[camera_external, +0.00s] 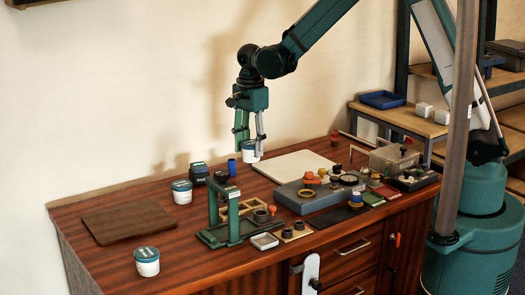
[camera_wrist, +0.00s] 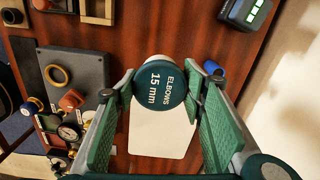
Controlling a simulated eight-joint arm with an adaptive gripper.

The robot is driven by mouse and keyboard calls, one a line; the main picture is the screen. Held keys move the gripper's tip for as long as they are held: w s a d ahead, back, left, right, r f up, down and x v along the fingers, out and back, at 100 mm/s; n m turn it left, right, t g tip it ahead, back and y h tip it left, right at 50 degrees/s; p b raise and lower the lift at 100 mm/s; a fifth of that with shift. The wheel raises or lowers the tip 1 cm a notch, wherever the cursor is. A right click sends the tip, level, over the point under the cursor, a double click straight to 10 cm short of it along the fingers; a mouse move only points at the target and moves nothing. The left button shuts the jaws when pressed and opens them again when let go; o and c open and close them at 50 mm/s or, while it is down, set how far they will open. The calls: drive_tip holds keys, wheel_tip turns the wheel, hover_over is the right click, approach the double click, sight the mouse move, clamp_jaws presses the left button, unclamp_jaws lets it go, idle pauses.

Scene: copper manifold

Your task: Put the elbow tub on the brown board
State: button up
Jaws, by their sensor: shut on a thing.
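The elbow tub (camera_external: 250,154) is a small white tub with a dark teal lid. In the wrist view its lid reads "ELBOWS 15 mm" (camera_wrist: 158,84). My gripper (camera_external: 251,145) points down at the back of the bench and is shut on the tub, with a finger on each side; the fingers also show in the wrist view (camera_wrist: 160,88). I cannot tell whether the tub's base touches the bench. The brown board (camera_external: 128,221) lies flat and bare at the left end of the bench, well to the left of my gripper.
Similar tubs stand right of the board (camera_external: 182,191) and at its front (camera_external: 147,262). A dark device (camera_external: 198,173), a blue cylinder (camera_external: 232,168) and a green press frame (camera_external: 228,215) stand between board and gripper. A pale sheet (camera_external: 293,164) lies right.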

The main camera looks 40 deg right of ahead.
drive_tip(key=shift+a, duration=0.1)
drive_tip(key=w+a+r+p, duration=0.1)
drive_tip(key=w+a, duration=0.1)
drive_tip(key=a, duration=0.9)
drive_tip(key=w+a+p, duration=0.1)
drive_tip(key=w+a, duration=0.1)
drive_tip(key=a, duration=0.9)
drive_tip(key=p, duration=0.1)
hover_over(127, 219)
drive_tip(key=shift+s+a+r, duration=0.1)
drive_tip(key=shift+s+r, duration=0.05)
drive_tip(key=shift+r, duration=0.1)
drive_tip(key=shift+f, duration=0.1)
drive_tip(key=shift+f+b, duration=0.5)
drive_tip(key=shift+f, duration=2.55)
drive_tip(key=shift+f, duration=0.1)
drive_tip(key=shift+f+b, duration=0.35)
drive_tip(key=shift+f, duration=1.4)
